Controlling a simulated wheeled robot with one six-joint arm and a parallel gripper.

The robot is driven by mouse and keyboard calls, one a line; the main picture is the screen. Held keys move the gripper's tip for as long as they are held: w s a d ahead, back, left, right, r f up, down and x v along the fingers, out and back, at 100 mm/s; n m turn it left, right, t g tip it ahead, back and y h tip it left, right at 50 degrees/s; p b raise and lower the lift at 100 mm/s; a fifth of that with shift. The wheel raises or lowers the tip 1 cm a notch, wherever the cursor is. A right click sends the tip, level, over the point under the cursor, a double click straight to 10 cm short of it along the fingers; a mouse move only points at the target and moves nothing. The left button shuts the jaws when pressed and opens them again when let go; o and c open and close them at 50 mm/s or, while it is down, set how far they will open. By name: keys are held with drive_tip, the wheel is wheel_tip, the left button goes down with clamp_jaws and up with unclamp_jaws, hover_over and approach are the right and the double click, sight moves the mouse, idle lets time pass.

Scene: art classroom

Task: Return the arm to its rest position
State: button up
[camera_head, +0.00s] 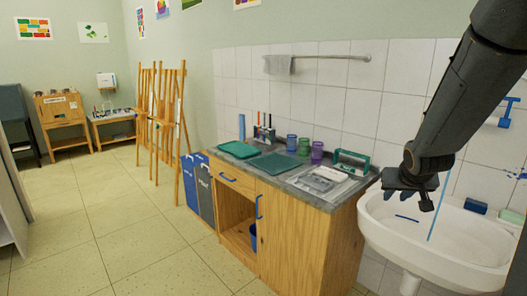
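My arm (465,95) comes in from the top right corner of the head view and reaches down. It is dark grey. My gripper (426,203) is at its lower end, in front of and above the white sink (376,235). The gripper is small and dark here, and I cannot make out its fingers well enough to tell whether they are open or shut. I see no object clearly held in it.
A wooden cabinet (288,240) with a grey counter stands left of the sink. Green trays (272,164), coloured cups (317,151) and a teal-handled caddy (352,163) are on it. Bins (200,190) and wooden easels (165,120) stand further left. The tiled floor (100,220) is clear.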

drive_tip(key=s+a+f+n+g+y, duration=0.1)
drive_tip(key=s+a+f+g, duration=0.2)
drive_tip(key=s+a, duration=0.8)
drive_tip(key=s+a+f+n+g+y, duration=0.1)
drive_tip(key=s+a+f+g, duration=0.3)
drive_tip(key=s+a, duration=0.7)
drive_tip(key=shift+s+a+f+n+y, duration=0.15)
drive_tip(key=shift+s+f+n+y, duration=0.3)
drive_tip(key=shift+s, duration=0.55)
